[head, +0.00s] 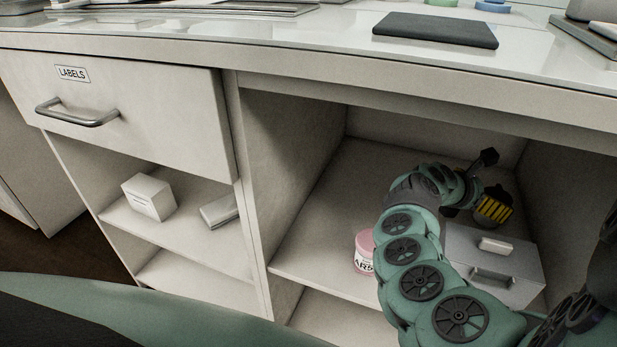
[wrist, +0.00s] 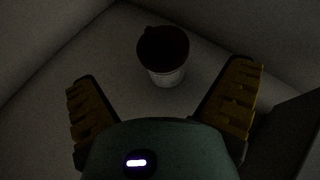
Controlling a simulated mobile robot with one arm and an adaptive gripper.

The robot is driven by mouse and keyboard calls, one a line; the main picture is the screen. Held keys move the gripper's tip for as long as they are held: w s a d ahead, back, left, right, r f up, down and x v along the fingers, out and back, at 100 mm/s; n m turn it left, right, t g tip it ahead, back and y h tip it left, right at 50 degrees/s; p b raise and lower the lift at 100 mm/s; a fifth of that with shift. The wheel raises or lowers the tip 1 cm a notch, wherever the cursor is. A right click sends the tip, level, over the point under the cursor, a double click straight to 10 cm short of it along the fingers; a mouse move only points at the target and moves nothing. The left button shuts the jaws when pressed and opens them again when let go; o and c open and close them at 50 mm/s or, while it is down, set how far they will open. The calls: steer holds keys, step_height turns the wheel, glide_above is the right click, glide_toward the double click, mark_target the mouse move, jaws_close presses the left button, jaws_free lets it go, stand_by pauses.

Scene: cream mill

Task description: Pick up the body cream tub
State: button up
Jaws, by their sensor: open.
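In the wrist view a round tub (wrist: 164,50) with a dark lid and a paler, banded body stands on the shelf floor, beyond and between the fingertips. Its label cannot be read in the dim light. My gripper (wrist: 162,82) is open and empty, with a yellow-padded finger to each side and the tub a little ahead. In the head view my gripper (head: 493,207) is deep in the right compartment, and I cannot make out that tub there. A pink-lidded tub (head: 364,254) with a partly hidden label stands near the shelf's front, left of my arm.
A grey box (head: 495,268) with a small pale item (head: 495,245) on it sits in front of my gripper. Compartment walls enclose the reach; the countertop (head: 330,47) is overhead. A labelled drawer (head: 120,105) is shut at left.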

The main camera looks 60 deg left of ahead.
mark_target(496, 197)
steer(key=shift+b+x, duration=0.3)
steer(key=shift+x, duration=0.95)
steer(key=shift+d+b+x, duration=0.15)
steer(key=shift+b+x, duration=0.35)
steer(key=shift+x, duration=0.65)
steer(key=shift+d+b+x, duration=0.1)
steer(key=shift+b+x, duration=0.35)
steer(key=shift+x, duration=0.7)
steer(key=shift+r, duration=0.1)
steer(key=shift+c, duration=0.3)
steer(key=c, duration=1.2)
